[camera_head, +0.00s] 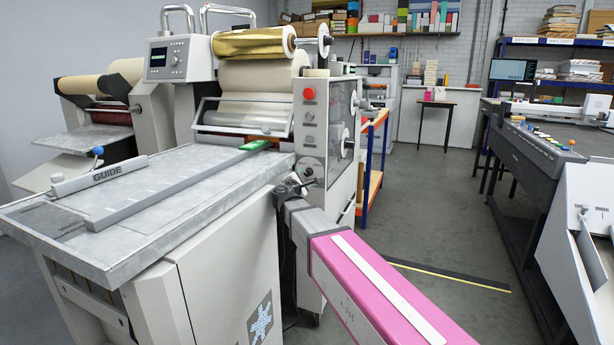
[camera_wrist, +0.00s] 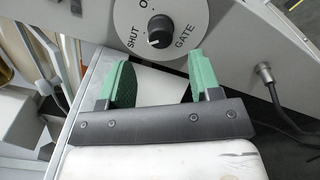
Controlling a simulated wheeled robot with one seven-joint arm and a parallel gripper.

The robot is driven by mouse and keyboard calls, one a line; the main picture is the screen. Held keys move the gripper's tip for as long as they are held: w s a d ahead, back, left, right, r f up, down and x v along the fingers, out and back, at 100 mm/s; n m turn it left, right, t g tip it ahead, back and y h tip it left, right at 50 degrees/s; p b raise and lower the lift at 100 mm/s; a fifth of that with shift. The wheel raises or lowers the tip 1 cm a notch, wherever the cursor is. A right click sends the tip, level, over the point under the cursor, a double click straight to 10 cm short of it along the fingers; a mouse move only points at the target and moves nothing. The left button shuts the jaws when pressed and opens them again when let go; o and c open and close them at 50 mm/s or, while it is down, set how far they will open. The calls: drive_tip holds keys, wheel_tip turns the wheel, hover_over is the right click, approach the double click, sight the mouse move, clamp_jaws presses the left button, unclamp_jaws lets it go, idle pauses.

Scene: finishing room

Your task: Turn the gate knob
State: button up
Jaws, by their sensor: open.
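The gate knob (camera_wrist: 160,28) is a small black knob on a round white dial (camera_wrist: 184,18). The dial reads SHUT and GATE, with another word cut off at the top edge of the wrist view. In the head view the dial (camera_head: 311,162) sits low on the machine's end panel. My gripper (camera_wrist: 161,76) has two green-padded fingers, spread apart and empty. In the wrist view the knob appears beyond the fingertips, roughly centred between them, and not held. In the head view my gripper (camera_head: 288,188) is dark and small just below and left of the dial.
A red button (camera_head: 309,94) sits higher on the same panel. The grey feed table (camera_head: 150,200) with its GUIDE bar (camera_head: 100,177) extends left of my gripper. A dark cable (camera_wrist: 285,115) hangs at right in the wrist view. Open floor (camera_head: 430,240) lies to the right.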

sight(307, 174)
drive_tip(key=x, duration=0.6)
drive_tip(key=shift+f, duration=0.1)
drive_tip(key=c, duration=0.9)
